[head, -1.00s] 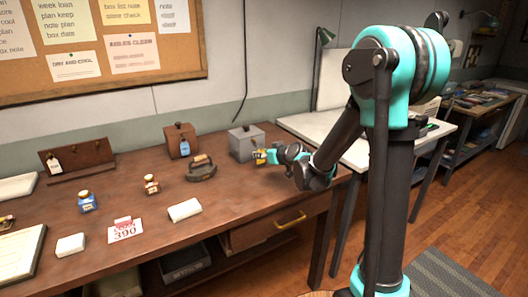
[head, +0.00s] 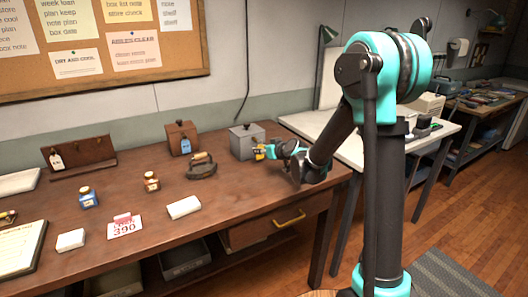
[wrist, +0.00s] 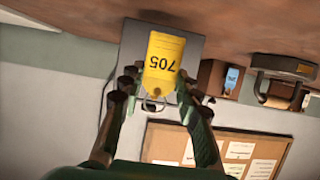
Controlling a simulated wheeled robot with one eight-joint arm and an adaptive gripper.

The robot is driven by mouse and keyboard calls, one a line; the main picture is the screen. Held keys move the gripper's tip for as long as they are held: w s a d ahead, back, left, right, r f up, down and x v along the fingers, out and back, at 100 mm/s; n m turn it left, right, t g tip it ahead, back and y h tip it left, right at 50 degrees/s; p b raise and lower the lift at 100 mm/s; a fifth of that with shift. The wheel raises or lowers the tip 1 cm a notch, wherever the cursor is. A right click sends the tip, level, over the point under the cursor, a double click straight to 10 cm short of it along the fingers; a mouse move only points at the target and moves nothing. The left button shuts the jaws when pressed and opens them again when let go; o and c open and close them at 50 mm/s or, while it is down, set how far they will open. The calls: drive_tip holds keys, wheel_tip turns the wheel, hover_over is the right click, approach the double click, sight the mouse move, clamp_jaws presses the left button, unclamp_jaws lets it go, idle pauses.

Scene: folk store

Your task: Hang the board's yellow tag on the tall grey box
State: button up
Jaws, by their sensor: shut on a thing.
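The yellow tag (wrist: 164,58), marked 705, is held in my gripper (wrist: 157,85), which is shut on it at its ring end. In the head view the tag (head: 259,153) is small, at the tips of my gripper (head: 268,152). The tall grey box (head: 246,141) stands at the table's back right, with a knob on its lid. The tag is in front of the box; in the wrist view it overlaps the box's grey face (wrist: 133,55). I cannot tell whether they touch. The brown board (head: 92,160) stands at the back left with one white tag on it.
A brown box (head: 181,136) with a blue tag and a dark iron-like object (head: 202,168) stand left of the grey box. Small bottles, white blocks and a price card (head: 124,227) lie further left and forward. The table front before my gripper is clear.

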drive_tip(key=shift+w+a+f, duration=0.15)
drive_tip(key=shift+w+a, duration=0.4)
drive_tip(key=shift+w, duration=0.15)
drive_tip(key=shift+w+a+f, duration=0.1)
drive_tip(key=shift+w+a, duration=0.4)
drive_tip(key=shift+w, duration=0.15)
drive_tip(key=shift+w+f, duration=0.1)
drive_tip(key=shift+f, duration=0.05)
drive_tip(key=o, duration=1.2)
